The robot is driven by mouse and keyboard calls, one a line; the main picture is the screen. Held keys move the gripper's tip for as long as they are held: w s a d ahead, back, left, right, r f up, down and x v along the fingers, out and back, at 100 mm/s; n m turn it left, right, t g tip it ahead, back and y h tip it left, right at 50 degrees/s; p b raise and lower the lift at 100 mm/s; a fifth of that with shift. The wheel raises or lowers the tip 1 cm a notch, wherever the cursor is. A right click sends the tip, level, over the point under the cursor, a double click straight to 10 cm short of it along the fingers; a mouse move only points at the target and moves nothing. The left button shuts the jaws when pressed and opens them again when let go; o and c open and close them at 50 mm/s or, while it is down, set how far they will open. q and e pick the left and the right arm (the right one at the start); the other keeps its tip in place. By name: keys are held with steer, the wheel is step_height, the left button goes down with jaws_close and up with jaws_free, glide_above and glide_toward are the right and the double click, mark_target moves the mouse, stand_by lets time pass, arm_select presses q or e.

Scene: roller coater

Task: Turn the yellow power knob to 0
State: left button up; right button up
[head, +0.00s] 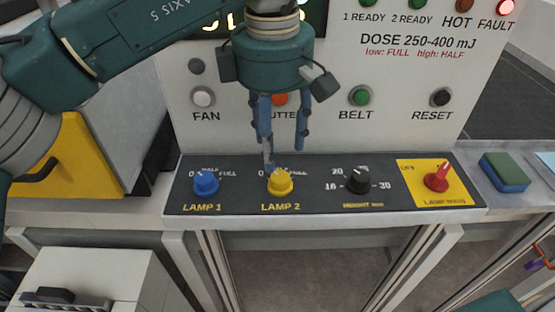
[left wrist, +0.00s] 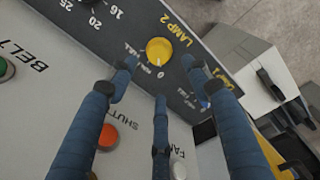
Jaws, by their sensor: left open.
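The yellow power knob (head: 280,182) sits on the dark control strip (head: 320,207) above the label LAMP 2. It shows in the left wrist view (left wrist: 158,50) at the top centre. Its scale reads 0, HALF and FULL; in the head view a finger partly covers it. I cannot read the knob's setting with certainty. My left gripper (head: 281,150) points down above and behind the knob. Its fingers are open and empty; in the left wrist view the fingertips (left wrist: 160,76) lie just short of the knob, with no clear contact. My right gripper is out of view.
A blue LAMP 1 knob (head: 206,184) stands left of the yellow knob, a black knob (head: 358,181) and a red switch (head: 437,178) to its right. The upright panel (head: 430,75) with buttons rises behind. A green-and-blue sponge (head: 505,172) lies at the right.

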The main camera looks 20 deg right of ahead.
arm_select(q)
step_height(320, 180, up, 4)
steer(key=shift+s+a+r, duration=0.1)
stand_by(0.4)
